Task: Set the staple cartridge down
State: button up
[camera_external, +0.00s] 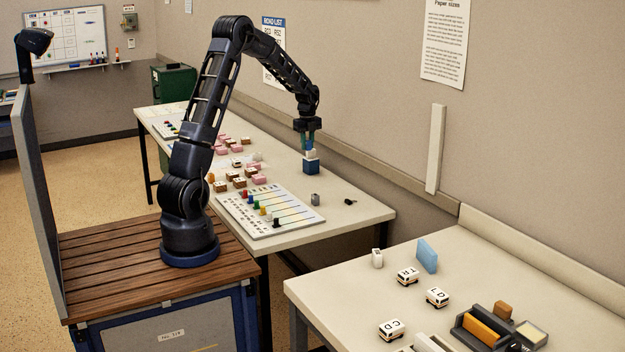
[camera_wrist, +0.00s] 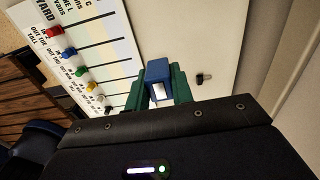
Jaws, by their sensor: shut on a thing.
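My gripper (camera_external: 310,146) points down over the far table, its green fingers shut on a small blue block with a pale upper part, which I take to be the staple cartridge (camera_external: 311,168). In the wrist view, the blue cartridge (camera_wrist: 158,70) sits between the green fingertips (camera_wrist: 158,88), with a white face toward the camera. It looks upright.
A board with coloured pegs (camera_external: 298,217) lies left of the cartridge. Several pink and brown blocks (camera_external: 239,182) stand to the left. The wall is close behind; bare tabletop (camera_external: 345,220) lies at right.

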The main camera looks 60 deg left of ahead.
jog(key=w+d, duration=0.6)
jog(key=d, duration=0.4)
send_over(364, 210)
notch_tip(364, 210, down, 20)
jog(key=shift+s+r, duration=0.1)
jog(key=shift+s, duration=0.05)
jog(key=o, duration=0.9)
jog(key=shift+o, duration=0.4)
